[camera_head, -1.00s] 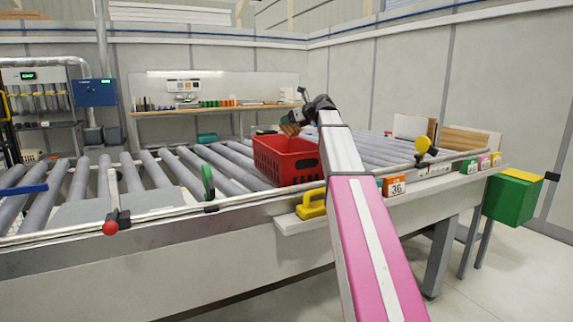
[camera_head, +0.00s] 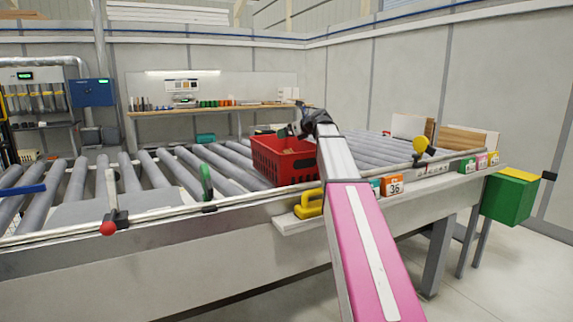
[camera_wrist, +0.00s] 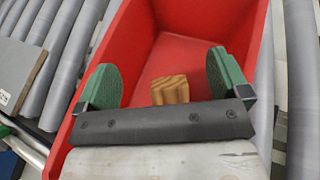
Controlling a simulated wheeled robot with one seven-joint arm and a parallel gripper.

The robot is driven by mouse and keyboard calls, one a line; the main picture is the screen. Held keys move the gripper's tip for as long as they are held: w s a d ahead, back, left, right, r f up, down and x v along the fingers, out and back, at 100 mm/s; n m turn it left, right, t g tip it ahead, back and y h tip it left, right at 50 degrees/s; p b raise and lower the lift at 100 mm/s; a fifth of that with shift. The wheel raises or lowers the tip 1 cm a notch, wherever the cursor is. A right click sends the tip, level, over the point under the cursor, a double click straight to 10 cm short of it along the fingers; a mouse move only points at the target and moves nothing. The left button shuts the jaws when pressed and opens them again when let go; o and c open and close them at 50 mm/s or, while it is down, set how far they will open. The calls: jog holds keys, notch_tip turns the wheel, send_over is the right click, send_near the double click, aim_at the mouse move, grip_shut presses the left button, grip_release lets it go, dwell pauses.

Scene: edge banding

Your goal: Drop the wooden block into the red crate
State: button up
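The red crate (camera_head: 272,160) stands on the roller conveyor, and its inside fills much of the wrist view (camera_wrist: 190,50). The wooden block (camera_wrist: 170,90) shows inside the crate, low between my fingers in the picture and apart from both green pads. A small tan patch of it seems to show in the crate in the head view. I cannot tell for sure whether it lies flat on the crate floor. My gripper (camera_wrist: 164,78) is open and empty, and in the head view it is over the crate's rear rim (camera_head: 288,132).
Grey rollers (camera_head: 225,165) surround the crate. A yellow-handled tool (camera_head: 309,205) and orange numbered boxes (camera_head: 391,185) sit on the front ledge. A board lies over the rollers at left in the wrist view (camera_wrist: 15,70).

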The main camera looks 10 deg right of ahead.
jog(key=v, duration=1)
jog(key=shift+s+d+r, duration=0.25)
